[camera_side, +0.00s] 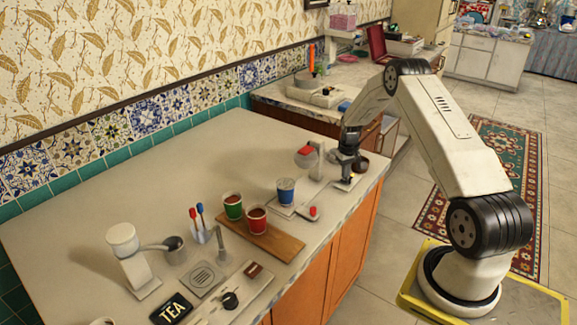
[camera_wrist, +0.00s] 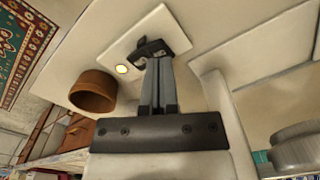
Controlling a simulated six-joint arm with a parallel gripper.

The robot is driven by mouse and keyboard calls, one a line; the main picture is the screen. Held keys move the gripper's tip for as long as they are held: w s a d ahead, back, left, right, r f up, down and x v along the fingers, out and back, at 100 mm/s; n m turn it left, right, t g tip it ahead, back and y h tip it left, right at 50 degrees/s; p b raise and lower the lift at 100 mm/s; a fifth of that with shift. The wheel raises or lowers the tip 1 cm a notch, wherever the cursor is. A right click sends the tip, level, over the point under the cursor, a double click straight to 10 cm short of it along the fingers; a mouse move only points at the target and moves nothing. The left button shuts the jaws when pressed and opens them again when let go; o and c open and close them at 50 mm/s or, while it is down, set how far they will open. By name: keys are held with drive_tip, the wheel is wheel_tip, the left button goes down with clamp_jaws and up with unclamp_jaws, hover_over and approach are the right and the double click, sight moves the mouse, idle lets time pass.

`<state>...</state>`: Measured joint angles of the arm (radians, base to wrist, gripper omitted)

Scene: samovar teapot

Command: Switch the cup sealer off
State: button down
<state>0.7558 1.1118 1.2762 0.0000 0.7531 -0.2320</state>
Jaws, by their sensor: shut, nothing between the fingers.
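The cup sealer's pale post with a red top (camera_side: 306,151) stands at the right part of the counter in the side view. My gripper (camera_side: 346,180) points down just right of it, low over a pale plate. In the wrist view, my gripper (camera_wrist: 157,62) is shut and empty, its two grey fingers side by side. A black switch-like piece (camera_wrist: 150,48) sits at the fingertips on the white plate (camera_wrist: 172,22). I cannot tell whether they touch. A round yellow lamp (camera_wrist: 122,69) is lit next to it. The switch's position is unclear.
A blue cup (camera_side: 286,190) and a red knob (camera_side: 313,211) are left of my gripper. Green (camera_side: 232,205) and red (camera_side: 257,219) cups stand on a wooden board (camera_side: 285,246). A brown pot (camera_wrist: 93,92) is close beside the lamp. The counter's back is clear.

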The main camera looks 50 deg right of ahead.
drive_tip(key=shift+f, duration=0.8)
idle(0.7)
drive_tip(key=shift+r, duration=3.5)
drive_tip(key=shift+a, duration=0.1)
